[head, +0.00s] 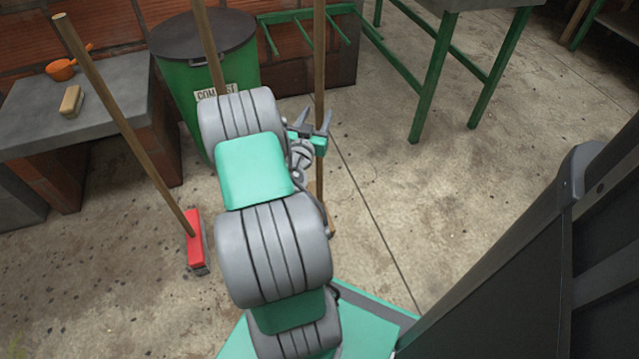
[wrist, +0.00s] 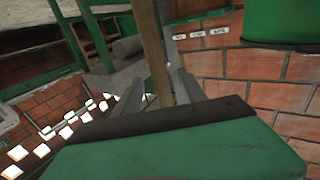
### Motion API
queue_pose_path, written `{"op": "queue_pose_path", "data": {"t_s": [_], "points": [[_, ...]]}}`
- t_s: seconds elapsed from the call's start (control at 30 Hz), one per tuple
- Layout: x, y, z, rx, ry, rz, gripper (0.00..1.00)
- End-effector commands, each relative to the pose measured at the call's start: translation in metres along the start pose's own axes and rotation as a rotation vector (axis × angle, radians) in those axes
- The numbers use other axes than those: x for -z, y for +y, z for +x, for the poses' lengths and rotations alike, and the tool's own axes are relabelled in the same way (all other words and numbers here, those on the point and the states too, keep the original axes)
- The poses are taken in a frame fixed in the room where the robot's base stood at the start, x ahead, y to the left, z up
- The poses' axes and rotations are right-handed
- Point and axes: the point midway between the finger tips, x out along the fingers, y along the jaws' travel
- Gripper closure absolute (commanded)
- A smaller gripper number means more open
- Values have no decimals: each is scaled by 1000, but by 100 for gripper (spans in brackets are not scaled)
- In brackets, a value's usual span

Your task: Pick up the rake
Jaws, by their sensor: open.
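My gripper (head: 316,116) is open beside my arm in the head view, its fingers pointing up and away. A long wooden handle (head: 319,60) stands nearly upright right at the fingers and continues below them; its lower end is mostly hidden by my arm. In the wrist view this handle (wrist: 149,45) runs down between the two open fingers (wrist: 158,90), with no grip on it. A second wooden handle (head: 207,45) stands behind my arm, its lower part hidden. No rake head shows clearly, so I cannot tell for sure which handle is the rake's.
A broom with a red head (head: 195,240) leans on the grey counter (head: 110,110), which holds a brush (head: 71,101) and an orange scoop (head: 62,70). A green compost bin (head: 180,85) and a green-legged table (head: 432,80) stand behind. Concrete floor at right is clear.

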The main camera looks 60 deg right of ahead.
Motion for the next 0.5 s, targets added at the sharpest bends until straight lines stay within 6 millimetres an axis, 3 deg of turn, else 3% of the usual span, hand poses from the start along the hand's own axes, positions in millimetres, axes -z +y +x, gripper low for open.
{"op": "queue_pose_path", "data": {"t_s": [0.1, 0.2, 0.4, 0.5], "points": [[0, 1, 23, -4, 0, 3, 51], [0, 0, 32, -2, 0, 0, 51], [0, 0, 33, 0, -1, 0, 51], [0, 0, 33, 0, -1, 0, 59]]}}
